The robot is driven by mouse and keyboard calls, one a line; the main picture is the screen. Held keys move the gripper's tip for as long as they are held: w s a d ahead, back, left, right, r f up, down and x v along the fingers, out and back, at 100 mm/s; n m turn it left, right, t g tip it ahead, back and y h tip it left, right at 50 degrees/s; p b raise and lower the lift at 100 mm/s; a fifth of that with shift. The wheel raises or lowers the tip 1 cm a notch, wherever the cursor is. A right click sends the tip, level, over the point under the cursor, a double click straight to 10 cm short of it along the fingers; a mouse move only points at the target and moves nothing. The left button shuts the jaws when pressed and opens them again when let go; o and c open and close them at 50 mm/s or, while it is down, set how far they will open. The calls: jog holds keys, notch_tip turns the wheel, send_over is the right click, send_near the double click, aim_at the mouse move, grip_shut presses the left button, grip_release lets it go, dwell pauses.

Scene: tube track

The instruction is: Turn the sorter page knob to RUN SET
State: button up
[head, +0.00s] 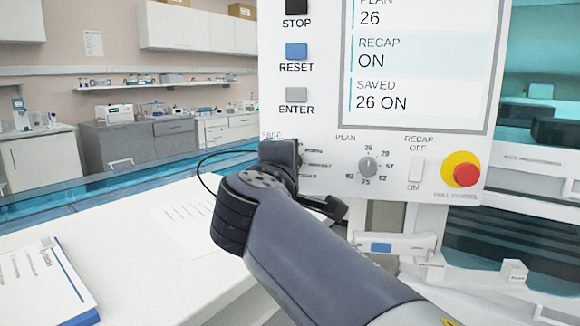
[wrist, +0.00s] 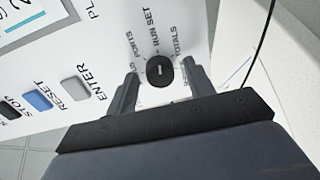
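The black round page knob (wrist: 160,70) sits on the white panel in the wrist view, with a short white mark on its face. Labels PORTS, RUN SET and TOTALS are printed beyond it; I cannot tell for sure which one the mark points at. My gripper (wrist: 159,72) is open, with one finger on each side of the knob and visible gaps to it in the picture. I cannot tell how near the fingertips are to the panel. In the head view my arm hides the knob, with part of the PAGE label showing.
The control panel (head: 335,125) carries STOP, RESET (head: 297,51) and ENTER (head: 297,94) buttons, a PLAN knob (head: 368,165), a RECAP switch (head: 416,170) and a red stop button (head: 466,175). A screen (head: 425,60) reads RECAP ON. A white table (head: 150,275) lies at left.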

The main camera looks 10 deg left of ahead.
jog(key=s, duration=1)
jog(key=shift+s+d+r, duration=0.3)
jog(key=shift+s+r, duration=0.05)
jog(key=shift+s, duration=0.05)
jog(key=shift+w, duration=0.1)
jog(key=w, duration=1)
jog(key=shift+w+a+f, duration=0.3)
